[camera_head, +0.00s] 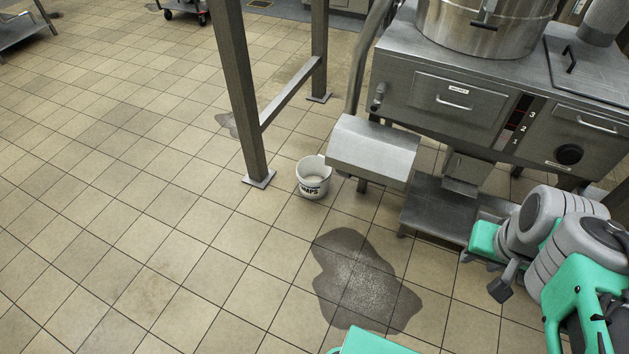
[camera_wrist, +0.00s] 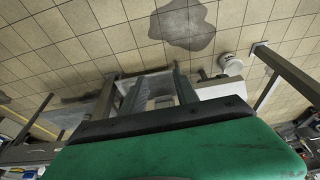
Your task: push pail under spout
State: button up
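A small white pail (camera_head: 313,180) with dark lettering stands upright on the tiled floor, partly full of something pale. It is beside the left end of a boxy steel housing (camera_head: 372,150) on the mixer's front. I cannot tell which part of the mixer is the spout. In the wrist view the pail (camera_wrist: 230,62) is at upper right, apart from my gripper (camera_wrist: 158,88). The gripper's two fingers are spread with no object visibly held. In the head view my arm is at lower right, and the fingertips cannot be made out there.
The steel mixer (camera_head: 450,95) carries a drawer, controls and a large round vessel (camera_head: 485,25). A steel post (camera_head: 241,100) with a floor plate stands just left of the pail. A dark wet patch (camera_head: 360,285) lies on the floor in front. The floor at left is largely clear.

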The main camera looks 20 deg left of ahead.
aim_at(313, 177)
jog(key=u, duration=0.9)
jog(key=i, duration=2.15)
jog(key=u, duration=3.55)
jog(key=k, duration=0.2)
jog(key=z, duration=0.1)
